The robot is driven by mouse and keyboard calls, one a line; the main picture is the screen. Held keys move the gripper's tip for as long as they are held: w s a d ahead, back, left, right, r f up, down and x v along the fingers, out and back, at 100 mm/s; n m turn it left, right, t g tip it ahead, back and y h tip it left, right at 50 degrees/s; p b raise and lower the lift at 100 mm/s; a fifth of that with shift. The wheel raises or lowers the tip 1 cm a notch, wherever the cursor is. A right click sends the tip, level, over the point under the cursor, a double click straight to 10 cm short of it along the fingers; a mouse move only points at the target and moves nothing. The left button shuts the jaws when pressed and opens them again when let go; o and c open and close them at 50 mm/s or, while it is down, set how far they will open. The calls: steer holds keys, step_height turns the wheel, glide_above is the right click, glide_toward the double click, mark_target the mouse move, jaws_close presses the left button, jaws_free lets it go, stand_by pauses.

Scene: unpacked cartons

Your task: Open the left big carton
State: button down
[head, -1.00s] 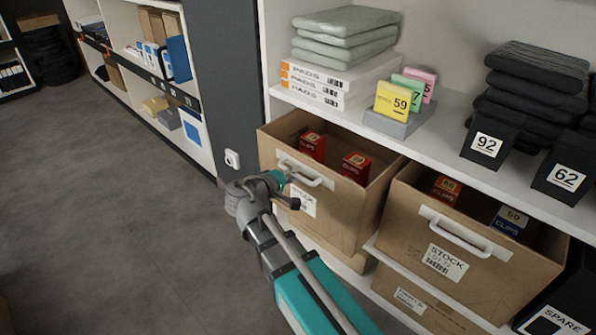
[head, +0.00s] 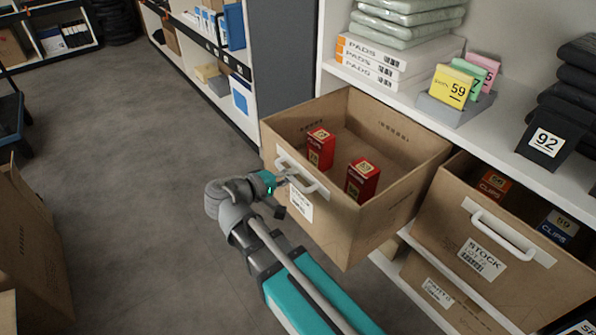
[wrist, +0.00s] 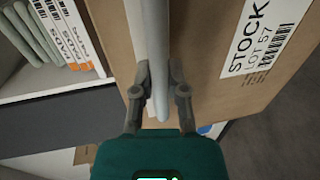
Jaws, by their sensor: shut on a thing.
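The left big carton (head: 330,222) is a brown open-topped box with a white handle (head: 298,176) and a STOCK label on its front. It juts well out of the shelf. Two red boxes, one on the left (head: 320,150) and one on the right (head: 362,181), stand inside it. My gripper (head: 284,181) is at the left part of the handle, shut on it. In the wrist view the fingers (wrist: 160,82) close around the white handle bar (wrist: 157,40), with the carton front (wrist: 205,70) behind. The exact finger contact is partly hidden in the head view.
A second carton (head: 450,235) with a white handle sits to the right, further in. The shelf above (head: 400,98) holds pads, folded cloths and number cards. A brown carton (head: 30,250) stands on the floor at left. The grey floor (head: 130,160) between is clear.

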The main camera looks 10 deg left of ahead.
steer(key=shift+s, duration=0.15)
steer(key=c, duration=0.6)
jaws_free()
steer(key=shift+c, duration=0.2)
